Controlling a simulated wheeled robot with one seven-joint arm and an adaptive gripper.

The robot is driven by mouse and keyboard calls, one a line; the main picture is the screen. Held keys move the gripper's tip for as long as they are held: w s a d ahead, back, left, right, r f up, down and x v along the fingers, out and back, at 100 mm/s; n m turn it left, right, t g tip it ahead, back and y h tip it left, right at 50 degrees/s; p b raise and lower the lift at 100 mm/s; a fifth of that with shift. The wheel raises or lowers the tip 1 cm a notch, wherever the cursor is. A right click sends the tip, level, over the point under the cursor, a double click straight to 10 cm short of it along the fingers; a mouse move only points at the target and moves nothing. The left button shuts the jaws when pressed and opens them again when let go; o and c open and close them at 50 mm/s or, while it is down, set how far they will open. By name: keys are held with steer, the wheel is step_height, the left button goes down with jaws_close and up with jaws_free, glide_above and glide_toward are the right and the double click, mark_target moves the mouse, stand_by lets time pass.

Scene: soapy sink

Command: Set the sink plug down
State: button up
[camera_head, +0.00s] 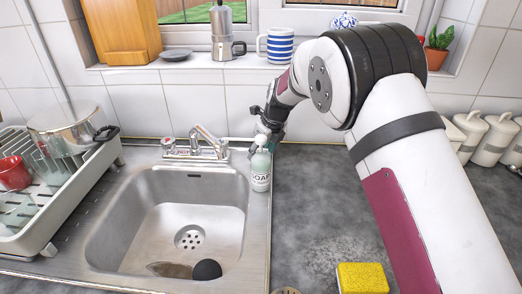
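No object in view can be surely identified as the sink plug. A black rounded thing (207,270) lies in the front of the steel sink basin (150,215), beside a brownish elongated shape (169,269); either could be part of one object. The drain (189,237) shows uncovered, with its holes visible. My gripper (268,130) is at the back right of the sink, just behind and above the soap bottle (261,168). Its fingers are small and partly hidden by the pump top, so I cannot tell whether they touch the bottle or hold anything.
The tap (208,140) stands behind the basin. A dish rack (50,195) with a pot (70,125) and red mug (14,173) is on the left. A yellow sponge (362,278) lies on the right counter (315,210), which is otherwise largely clear. White canisters (495,138) stand at right.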

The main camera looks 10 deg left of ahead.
steer(key=v, duration=1.1)
steer(key=s+d+r+n, duration=0.6)
steer(key=s+d+r, duration=0.15)
steer(key=d, duration=0.35)
steer(key=s+d+r+n, duration=0.5)
steer(key=s+d+r, duration=0.25)
steer(key=d, duration=0.25)
steer(key=s+d+f+n+h, duration=0.1)
steer(key=s+d+n, duration=0.3)
steer(key=s, duration=0.4)
steer(key=s+d+f+n+t+h, duration=0.1)
steer(key=s+d+n, duration=0.3)
steer(key=s, duration=0.4)
steer(key=s+d+f+n+h, duration=0.1)
steer(key=s+d+f+n, duration=0.2)
steer(key=s+d+n, duration=0.2)
steer(key=s, duration=0.3)
steer(key=shift+s+n, duration=0.3)
steer(key=shift+s, duration=0.05)
steer(key=shift+a, duration=0.1)
